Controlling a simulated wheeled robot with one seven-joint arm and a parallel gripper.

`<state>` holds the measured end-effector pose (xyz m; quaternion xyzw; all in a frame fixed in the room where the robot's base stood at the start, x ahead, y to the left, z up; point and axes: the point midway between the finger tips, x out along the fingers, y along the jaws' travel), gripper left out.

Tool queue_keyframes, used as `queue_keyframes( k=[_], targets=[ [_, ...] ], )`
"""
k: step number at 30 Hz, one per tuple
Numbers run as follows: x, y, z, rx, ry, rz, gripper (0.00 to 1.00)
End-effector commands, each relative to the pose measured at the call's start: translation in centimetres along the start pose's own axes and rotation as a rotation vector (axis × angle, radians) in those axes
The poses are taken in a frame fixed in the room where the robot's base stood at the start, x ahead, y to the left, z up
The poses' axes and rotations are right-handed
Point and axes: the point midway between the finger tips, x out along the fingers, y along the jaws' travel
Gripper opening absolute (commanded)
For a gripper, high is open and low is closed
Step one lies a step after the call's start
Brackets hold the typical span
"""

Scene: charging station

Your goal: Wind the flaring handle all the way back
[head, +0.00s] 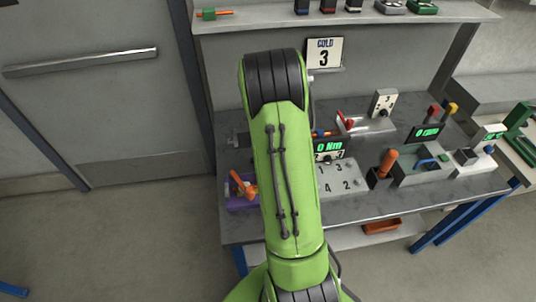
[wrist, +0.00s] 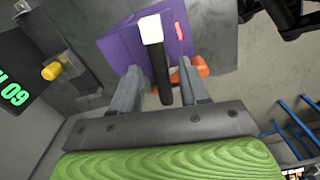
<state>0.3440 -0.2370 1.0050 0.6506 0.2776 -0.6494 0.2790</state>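The purple flaring fixture (head: 240,203) stands at the bench's left front edge in the head view, with an orange handle (head: 243,186) on it. In the wrist view the purple body (wrist: 118,44) fills the upper middle. A black bar with a white end (wrist: 151,30) stands out from it. The orange handle (wrist: 203,71) shows partly behind my right finger. My gripper (wrist: 159,67) is open, its two grey fingers on either side of the black bar with gaps visible. Whether a finger touches the orange handle I cannot tell. My arm hides the gripper in the head view.
A green readout (head: 328,147) and a numbered panel (head: 340,180) sit right of the fixture. An upright orange-handled tool (head: 387,163) and other devices stand farther right. A shelf (head: 400,15) runs above. Open floor lies in front of the bench.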

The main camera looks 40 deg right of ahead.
Motion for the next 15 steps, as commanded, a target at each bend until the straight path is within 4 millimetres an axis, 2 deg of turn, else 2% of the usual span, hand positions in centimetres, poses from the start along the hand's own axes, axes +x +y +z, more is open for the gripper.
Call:
queue_keyframes(
  k=[4,7,11,15],
  targets=[
    [-0.1,0.0,0.0,0.001,0.0,-0.001,0.45],
    [-1.1,0.0,0.0,0.001,0.0,0.0,0.45],
    [-4.3,0.1,0.0,0.0,0.001,0.006,0.45],
    [-8.5,0.1,0.0,0.0,0.001,0.006,0.45]
  ],
)
